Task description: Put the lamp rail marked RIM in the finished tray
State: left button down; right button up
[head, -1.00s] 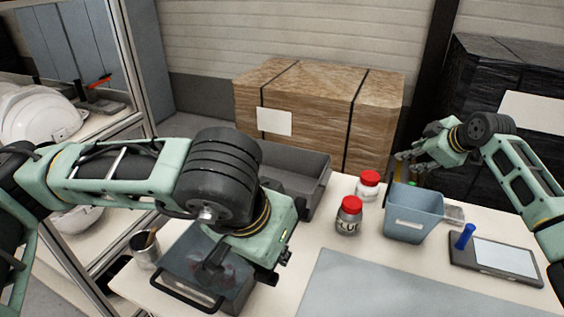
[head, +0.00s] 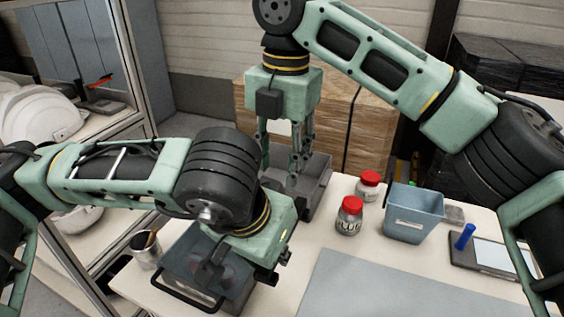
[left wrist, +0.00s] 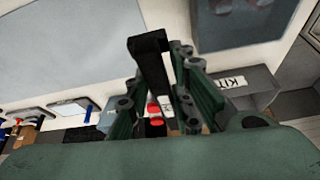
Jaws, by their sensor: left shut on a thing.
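My left gripper (head: 280,265) is low over the left part of the table, its fingers mostly hidden by its own body in the head view. In the left wrist view a black, bent bar, seemingly a lamp rail (left wrist: 150,62), stands between its closed fingers. No marking on it can be read. My right gripper (head: 283,165) points down with spread, empty fingers over a dark grey bin (head: 318,185) at the back. The left wrist view shows that bin marked KIT (left wrist: 258,82). No tray with a finished label can be read.
A handled tray (head: 185,296) with a see-through cover is beside my left gripper. Two red-capped jars (head: 349,216), a blue-grey bin (head: 413,215) and a flat device (head: 490,255) with a blue handle stand at right. The grey mat (head: 390,290) is clear.

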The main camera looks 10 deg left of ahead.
pick_arm(q)
jog(key=shift+w+d, duration=0.1)
pick_arm(e)
notch_tip(320, 180, down, 12)
jog(key=s+d+h, duration=0.1)
jog(key=shift+s+r+n, duration=0.15)
jog(key=shift+s+n, duration=0.25)
jog(key=shift+c, duration=0.3)
jog(key=shift+a, duration=0.1)
jog(key=c, duration=0.7)
pick_arm(q)
jog(key=shift+d, duration=0.15)
pick_arm(e)
jog(key=shift+a+r, duration=0.1)
grip_shut()
pick_arm(q)
jog(key=c, duration=1.5)
grip_release()
jog(key=shift+o, duration=0.3)
jog(key=shift+a, duration=0.2)
pick_arm(e)
jog(key=shift+d, duration=0.2)
